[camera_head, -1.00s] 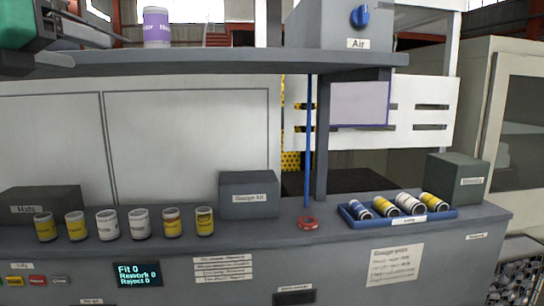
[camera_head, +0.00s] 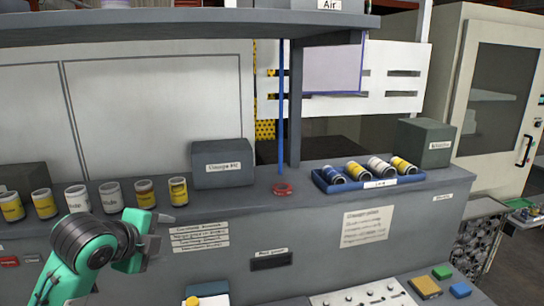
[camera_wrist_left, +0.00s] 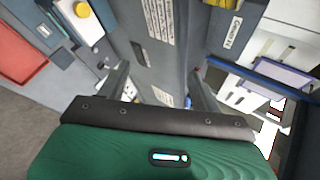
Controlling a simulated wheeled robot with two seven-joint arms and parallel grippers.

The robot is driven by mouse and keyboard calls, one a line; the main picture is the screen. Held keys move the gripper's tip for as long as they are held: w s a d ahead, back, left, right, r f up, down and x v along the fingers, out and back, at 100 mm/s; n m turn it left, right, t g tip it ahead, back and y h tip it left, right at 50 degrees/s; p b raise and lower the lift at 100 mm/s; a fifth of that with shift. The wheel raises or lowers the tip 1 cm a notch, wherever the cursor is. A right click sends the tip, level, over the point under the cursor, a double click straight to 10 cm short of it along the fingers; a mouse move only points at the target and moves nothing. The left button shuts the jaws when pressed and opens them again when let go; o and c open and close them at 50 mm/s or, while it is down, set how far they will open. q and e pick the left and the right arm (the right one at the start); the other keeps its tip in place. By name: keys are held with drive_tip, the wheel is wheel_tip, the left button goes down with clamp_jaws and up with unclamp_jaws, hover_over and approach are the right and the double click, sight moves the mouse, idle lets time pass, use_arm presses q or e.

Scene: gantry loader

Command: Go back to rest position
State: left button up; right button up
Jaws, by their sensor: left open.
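My left gripper (camera_head: 157,230) is low at the left in the head view, in front of the grey bench and below the row of cans. Its green and black arm comes up from the lower left. In the left wrist view its two dark fingers (camera_wrist_left: 158,75) stand apart with nothing between them, so it is open and empty. My right gripper is in neither view.
Several cans (camera_head: 110,197) stand along the bench's left part, close behind my left gripper. A grey box (camera_head: 222,165), a red ring (camera_head: 282,189) and a blue tray (camera_head: 375,186) of cans are further right. A shelf (camera_head: 190,30) overhangs the bench.

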use_arm(q)
drive_tip(key=s+d+f+n+g, duration=0.1)
drive_tip(key=s+f+n, duration=0.25)
drive_tip(key=f, duration=0.45)
drive_tip(key=s+f+n+g+y, duration=0.1)
drive_tip(key=s+f+n, duration=0.2)
drive_tip(key=s+f, duration=0.3)
drive_tip(key=s+d+f+n+g, duration=0.1)
drive_tip(key=s+f+n+g, duration=0.2)
drive_tip(key=f, duration=0.6)
drive_tip(key=s+a+f+n+g+y, duration=0.1)
drive_tip(key=s+f+n, duration=0.45)
drive_tip(key=s, duration=0.45)
drive_tip(key=s+a+f+n+g+y, duration=0.1)
drive_tip(key=s+f+n, duration=0.4)
drive_tip(key=s+f, duration=0.3)
wheel_tip(320, 180, down, 32)
drive_tip(key=s+g+b, duration=0.2)
drive_tip(key=b, duration=0.2)
drive_tip(key=s+a+f+b, duration=0.1)
drive_tip(key=s+f, duration=0.8)
drive_tip(key=f, duration=0.2)
drive_tip(key=s+a+f+m+b, duration=0.1)
drive_tip(key=s+a+f, duration=0.1)
drive_tip(key=s+f, duration=0.7)
wheel_tip(320, 180, down, 3)
drive_tip(key=shift+s+f+g+b, duration=0.1)
drive_tip(key=shift+s+g+b, duration=0.2)
drive_tip(key=shift+s+g, duration=0.1)
drive_tip(key=shift+d, duration=0.1)
